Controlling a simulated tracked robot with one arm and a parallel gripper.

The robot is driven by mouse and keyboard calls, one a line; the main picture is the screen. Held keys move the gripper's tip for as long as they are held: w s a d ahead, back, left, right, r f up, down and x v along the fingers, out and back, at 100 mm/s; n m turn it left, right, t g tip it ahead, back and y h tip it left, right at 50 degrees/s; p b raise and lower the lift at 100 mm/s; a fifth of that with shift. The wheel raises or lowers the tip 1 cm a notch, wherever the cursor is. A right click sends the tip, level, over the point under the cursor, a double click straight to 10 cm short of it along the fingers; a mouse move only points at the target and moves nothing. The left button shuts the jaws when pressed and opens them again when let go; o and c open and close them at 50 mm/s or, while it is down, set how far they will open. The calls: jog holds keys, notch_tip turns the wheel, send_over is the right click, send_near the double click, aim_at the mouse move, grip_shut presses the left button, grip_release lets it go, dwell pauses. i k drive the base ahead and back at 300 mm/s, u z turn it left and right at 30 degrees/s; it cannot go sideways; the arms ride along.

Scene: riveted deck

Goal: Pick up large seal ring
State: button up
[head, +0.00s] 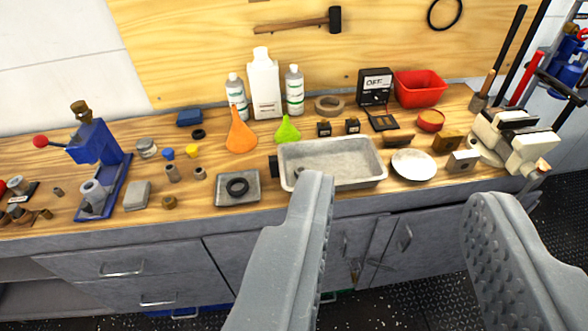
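A large thin black ring (446,28) hangs on the wooden backboard at the upper right. A smaller, thicker black ring (230,189) lies in a small square grey tray on the bench. A still smaller black ring (198,134) lies farther back on the left. The frame does not label which one is the large seal ring; the ring on the backboard is the widest. My gripper (398,192) is open and empty, its two grey fingers wide apart in front of the bench, away from all the rings.
A wooden bench top (60,222) carries many items. A grey rectangular pan (335,165), a white dish (414,164), bottles (264,85), funnels (240,135) and a red bin (420,88) stand below the backboard. A blue press (98,155) is at the left. A hammer (334,20) hangs left of the large ring.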

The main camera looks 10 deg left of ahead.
aim_at(239, 193)
jog(key=z, duration=0.3)
jog(key=i, duration=1.4)
jog(key=u, duration=0.5)
